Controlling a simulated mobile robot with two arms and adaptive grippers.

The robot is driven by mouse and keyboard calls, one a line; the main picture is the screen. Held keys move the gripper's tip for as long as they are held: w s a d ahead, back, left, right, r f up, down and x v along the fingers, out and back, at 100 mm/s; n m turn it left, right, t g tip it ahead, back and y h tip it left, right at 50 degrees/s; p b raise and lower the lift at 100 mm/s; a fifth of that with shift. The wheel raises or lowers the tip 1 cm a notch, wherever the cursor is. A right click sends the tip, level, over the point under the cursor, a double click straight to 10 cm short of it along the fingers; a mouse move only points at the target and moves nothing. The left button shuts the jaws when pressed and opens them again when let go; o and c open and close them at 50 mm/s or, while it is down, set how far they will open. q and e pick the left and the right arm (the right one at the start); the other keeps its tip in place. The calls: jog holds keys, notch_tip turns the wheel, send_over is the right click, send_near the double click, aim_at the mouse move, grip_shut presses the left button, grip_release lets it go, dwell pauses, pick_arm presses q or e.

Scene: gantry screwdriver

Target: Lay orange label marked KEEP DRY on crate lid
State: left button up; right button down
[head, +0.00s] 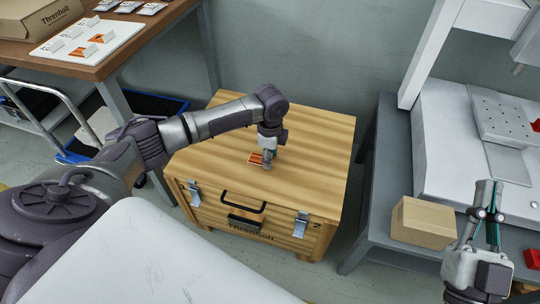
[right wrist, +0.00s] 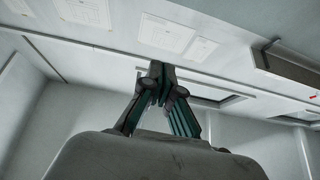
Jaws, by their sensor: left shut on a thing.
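A wooden crate (head: 230,198) with a flat, closed lid (head: 315,135) stands on the floor in the middle of the head view. My left gripper (head: 267,163) points down over the middle of the lid. It is shut on a small orange label (head: 257,157), which is at or just above the lid surface; I cannot tell if it lies fully flat. Its print is too small to read, and the gripper partly hides it. My right gripper (head: 488,190) is raised at the right, away from the crate. Its fingers (right wrist: 160,85) meet, empty, in the right wrist view.
A brown table (head: 135,58) at the upper left holds a white sheet (head: 70,50) with several labels, and a cardboard box (head: 45,17). A grey bench (head: 378,200) at the right holds another cardboard box (head: 424,220). The lid around the label is clear.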

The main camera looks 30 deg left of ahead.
pick_arm(q)
jog(key=shift+f, duration=0.1)
pick_arm(e)
jog(key=shift+w+f+g, duration=0.25)
jog(key=shift+f+g, duration=0.15)
jog(key=shift+f, duration=0.1)
dwell(0.6)
pick_arm(q)
jog(key=o, duration=0.8)
jog(key=shift+c, duration=0.2)
